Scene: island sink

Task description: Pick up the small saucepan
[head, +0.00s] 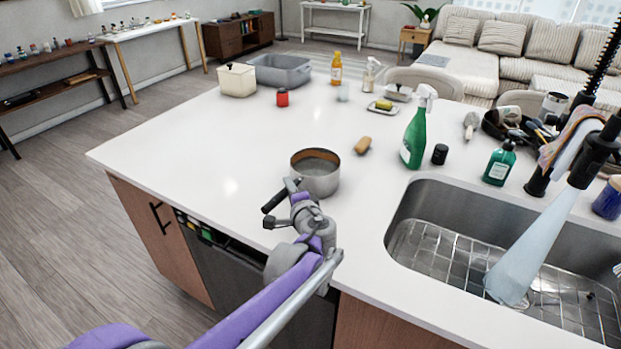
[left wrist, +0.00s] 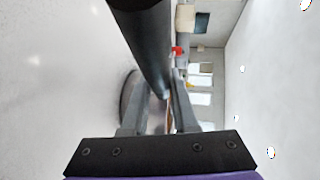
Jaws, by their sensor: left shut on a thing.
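The small saucepan (head: 318,181) is a round steel pot with a brownish inner rim and a black handle (head: 275,202). It is upright at the near part of the white counter, left of the sink; I cannot tell if its base touches the counter. My left gripper (head: 293,188) is at the handle on the pan's near left side, shut on it. In the left wrist view the dark handle (left wrist: 143,35) runs across the fingers (left wrist: 158,115), with the pan's dark rim (left wrist: 126,98) behind the left finger. My right gripper is not in view.
The sink (head: 402,205) with a wire rack is to the right. The counter's left part (head: 200,140) is clear. A grey tub (head: 280,70) stands at the back.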

